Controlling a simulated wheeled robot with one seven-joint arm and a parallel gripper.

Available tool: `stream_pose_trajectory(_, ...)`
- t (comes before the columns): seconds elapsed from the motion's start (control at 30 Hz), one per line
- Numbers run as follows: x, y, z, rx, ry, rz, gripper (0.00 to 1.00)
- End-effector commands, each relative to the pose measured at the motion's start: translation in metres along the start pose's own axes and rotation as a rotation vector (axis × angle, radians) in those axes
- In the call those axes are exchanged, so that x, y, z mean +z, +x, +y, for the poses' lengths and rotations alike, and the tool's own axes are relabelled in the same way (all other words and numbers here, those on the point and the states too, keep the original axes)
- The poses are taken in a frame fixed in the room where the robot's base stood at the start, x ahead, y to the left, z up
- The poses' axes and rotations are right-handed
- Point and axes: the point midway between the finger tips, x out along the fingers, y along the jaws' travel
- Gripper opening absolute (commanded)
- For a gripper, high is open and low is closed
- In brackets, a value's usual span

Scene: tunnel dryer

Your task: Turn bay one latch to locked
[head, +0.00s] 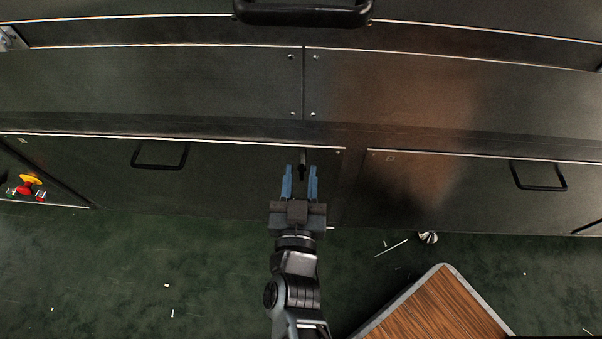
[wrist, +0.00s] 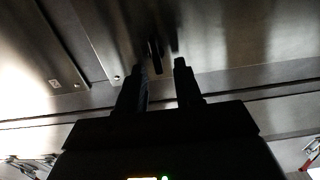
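The latch (head: 302,163) is a small dark lever on the right end of the left lower panel (head: 230,170). In the head view it points roughly up and down. My gripper (head: 301,172) has two blue fingers, spread apart, with the latch between or just beyond their tips. In the wrist view the fingers (wrist: 165,68) are dark and apart, and the dark latch (wrist: 154,50) shows just past the tips, nearer the left finger. I cannot tell whether the fingers touch it. No bay label is readable.
The left panel has a bar handle (head: 160,155); the right panel has another handle (head: 540,176). A red and yellow knob (head: 28,184) is at far left. A wood-topped table (head: 440,310) stands at lower right. Small debris lies on the green floor (head: 150,270).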

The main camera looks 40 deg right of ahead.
Motion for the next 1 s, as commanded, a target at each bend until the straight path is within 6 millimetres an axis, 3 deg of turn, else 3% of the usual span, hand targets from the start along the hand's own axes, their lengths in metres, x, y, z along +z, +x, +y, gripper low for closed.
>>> stream_pose_trajectory(0.4, -0.0003, 0.0103, 0.0003, 0.000, 0.000, 0.000, 0.35)
stream_pose_trajectory(0.77, -0.0002, 0.0101, 0.0003, 0.000, 0.000, 0.000, 0.01)
stream_pose_trajectory(1.0, -0.0002, 0.0100, 0.0000, -0.001, 0.001, 0.000, 0.00)
